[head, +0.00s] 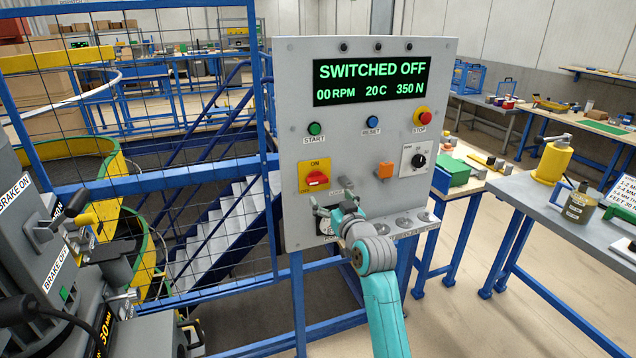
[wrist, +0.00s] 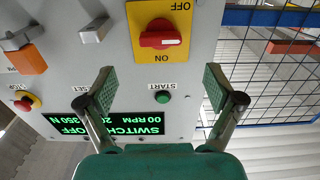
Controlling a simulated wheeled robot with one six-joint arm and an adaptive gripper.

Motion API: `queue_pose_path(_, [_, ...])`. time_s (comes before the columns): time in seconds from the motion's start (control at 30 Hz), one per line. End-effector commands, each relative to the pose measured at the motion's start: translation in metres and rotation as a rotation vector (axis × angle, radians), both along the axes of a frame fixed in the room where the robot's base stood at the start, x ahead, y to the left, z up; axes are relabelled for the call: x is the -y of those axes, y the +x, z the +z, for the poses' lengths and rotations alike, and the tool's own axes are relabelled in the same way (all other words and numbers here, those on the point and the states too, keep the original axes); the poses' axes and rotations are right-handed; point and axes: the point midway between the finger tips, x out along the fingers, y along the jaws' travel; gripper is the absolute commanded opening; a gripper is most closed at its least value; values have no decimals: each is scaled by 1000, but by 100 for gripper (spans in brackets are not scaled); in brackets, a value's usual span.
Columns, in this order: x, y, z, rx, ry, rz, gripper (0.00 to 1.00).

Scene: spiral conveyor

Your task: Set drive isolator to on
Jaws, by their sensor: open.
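The drive isolator is a red rotary knob (head: 316,178) on a yellow plate (head: 313,164), left of centre on the grey control panel. The plate has ON at the top and OFF at the lower left, and the knob's bar lies level. The panel display (head: 370,82) reads SWITCHED OFF. My gripper (head: 334,208) is in front of the panel, just below the isolator. In the upside-down wrist view, the isolator knob (wrist: 163,38) lies beyond the gap between my open, empty fingers (wrist: 158,78). They do not appear to touch it.
Near the isolator are a green START button (head: 315,129), a blue RESET button (head: 372,122), a red STOP button (head: 422,115), an orange block (head: 384,170) and a black dial (head: 418,160). A blue mesh fence (head: 200,110) stands left; a grey bench (head: 570,215) stands right.

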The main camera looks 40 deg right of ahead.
Motion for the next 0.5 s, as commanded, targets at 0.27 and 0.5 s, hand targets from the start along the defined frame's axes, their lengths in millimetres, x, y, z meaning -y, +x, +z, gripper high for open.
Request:
queue_pose_path(0.27, [12,46,1,1,0,1,92])
queue_pose_path(0.5, [22,80,0,1,0,1,92])
